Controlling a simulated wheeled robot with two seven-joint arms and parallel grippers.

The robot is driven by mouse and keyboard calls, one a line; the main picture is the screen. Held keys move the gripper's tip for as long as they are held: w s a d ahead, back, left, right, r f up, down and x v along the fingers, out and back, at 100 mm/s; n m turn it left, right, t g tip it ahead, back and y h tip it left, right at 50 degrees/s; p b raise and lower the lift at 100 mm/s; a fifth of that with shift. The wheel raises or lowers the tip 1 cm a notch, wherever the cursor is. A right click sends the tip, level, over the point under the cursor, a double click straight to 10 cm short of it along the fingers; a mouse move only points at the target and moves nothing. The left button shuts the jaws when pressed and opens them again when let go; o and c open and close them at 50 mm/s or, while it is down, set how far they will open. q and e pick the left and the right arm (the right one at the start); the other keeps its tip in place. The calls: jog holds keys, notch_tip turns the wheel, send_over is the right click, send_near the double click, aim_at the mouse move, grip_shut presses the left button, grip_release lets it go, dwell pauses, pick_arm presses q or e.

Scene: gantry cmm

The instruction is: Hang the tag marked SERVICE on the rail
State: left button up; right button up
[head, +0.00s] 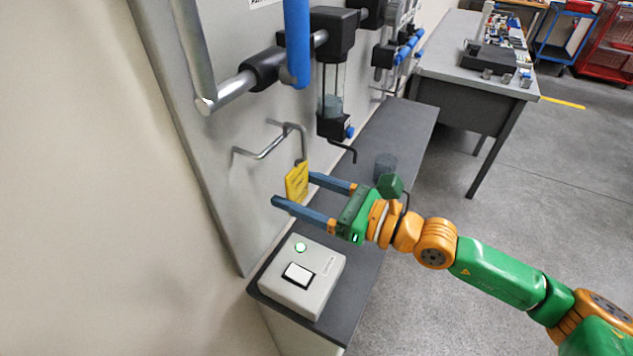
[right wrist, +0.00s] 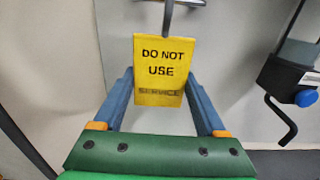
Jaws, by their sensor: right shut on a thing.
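The yellow tag (head: 297,182) reads "DO NOT USE" and "SERVICE" in the right wrist view (right wrist: 160,60). It hangs upright, facing my wrist camera. My right gripper (head: 294,189) is shut on the tag, with one blue finger at each side edge; the fingers also show in the right wrist view (right wrist: 159,88). A grey metal rod rises from the tag's top edge towards the bent metal rail (head: 262,151) on the wall panel. I cannot tell whether this rod rests on the rail or only overlaps it. My left gripper is not in view.
A grey box (head: 303,280) with a lit green button and white switch stands on the dark bench (head: 408,130) below. A clear-bowled unit (head: 333,90) and a blue handle (head: 297,40) stick out above and right of the rail.

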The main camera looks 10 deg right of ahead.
jog(key=p+x, duration=0.1)
jog(key=x, duration=0.2)
notch_tip(320, 180, down, 3)
jog(key=shift+w+a+r+b, duration=0.15)
jog(key=shift+r+b, duration=0.1)
jog(key=shift+b, duration=1)
jog(key=o, duration=1)
